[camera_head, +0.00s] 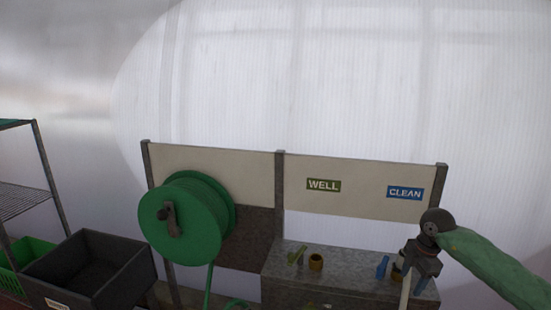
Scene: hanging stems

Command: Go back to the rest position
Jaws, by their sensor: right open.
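My right gripper (406,284) is at the lower right, its green-sleeved arm (490,268) coming in from the right edge. It points down over the right part of the grey bench (335,272), in front of the panel. Its jaws are open, and I see nothing held between them. A blue fitting (382,266) is just left of the gripper; whether they touch is unclear. My left gripper is not in view.
A green hose reel (187,218) hangs on the panel, its hose running down. A green fitting (297,255) and a brass ring (315,262) are on the bench. Signs read WELL (323,185) and CLEAN (405,192). A black crate (90,268), green crate (36,250) and shelf rack (45,165) stand left.

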